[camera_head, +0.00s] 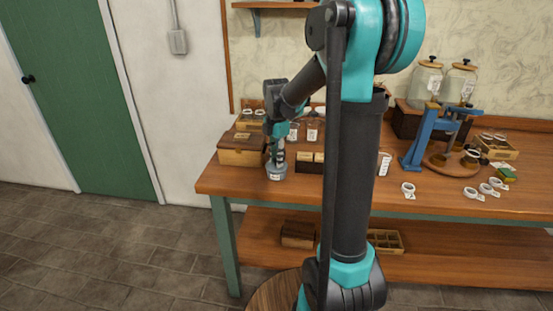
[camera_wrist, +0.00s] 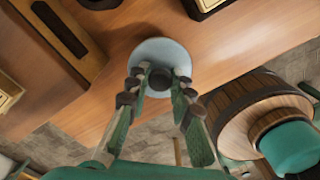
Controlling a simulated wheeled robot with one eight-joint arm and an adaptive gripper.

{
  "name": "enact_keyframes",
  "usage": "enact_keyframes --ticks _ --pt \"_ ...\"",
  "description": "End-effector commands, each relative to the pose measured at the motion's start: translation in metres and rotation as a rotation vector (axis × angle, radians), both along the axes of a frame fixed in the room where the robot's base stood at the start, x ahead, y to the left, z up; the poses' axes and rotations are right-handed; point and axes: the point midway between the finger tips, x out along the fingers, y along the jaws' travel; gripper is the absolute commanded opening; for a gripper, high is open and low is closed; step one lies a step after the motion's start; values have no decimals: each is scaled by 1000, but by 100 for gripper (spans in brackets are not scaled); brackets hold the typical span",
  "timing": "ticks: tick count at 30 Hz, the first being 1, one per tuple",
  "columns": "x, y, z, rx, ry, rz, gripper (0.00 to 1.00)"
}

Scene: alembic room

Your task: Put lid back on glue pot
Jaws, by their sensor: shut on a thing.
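The small grey glue pot (camera_head: 277,174), with a pale label, stands upright near the front left of the workbench. My gripper (camera_head: 278,158) is directly above it, pointing down. In the wrist view, a round pale blue-grey lid (camera_wrist: 153,50) with a dark knob lies under the gripper. The fingers of my gripper (camera_wrist: 159,76) are shut on the knob, one on each side. The lid hides the pot from the wrist view. I cannot tell whether the lid is seated on the pot or just above it.
A wooden box (camera_head: 241,150) stands close on the left of the pot, with dark blocks (camera_head: 308,162) to the right. The workbench's (camera_head: 235,188) front edge is near. A blue press (camera_head: 425,140) and glass jars (camera_head: 425,80) stand farther right.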

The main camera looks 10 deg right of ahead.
Motion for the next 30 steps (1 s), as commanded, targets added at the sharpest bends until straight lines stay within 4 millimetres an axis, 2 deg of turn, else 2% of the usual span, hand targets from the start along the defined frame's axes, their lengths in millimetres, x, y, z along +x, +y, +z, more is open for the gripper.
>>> enact_keyframes --ticks 5,6,11,17,22,30 --pt "0 0 0 0 0 0 0" --pt "0 0 0 0 0 0 27" --pt "0 0 0 0 0 0 46" --pt "0 0 0 0 0 0 46" --pt "0 0 0 0 0 0 66" --pt "0 0 0 0 0 0 67"
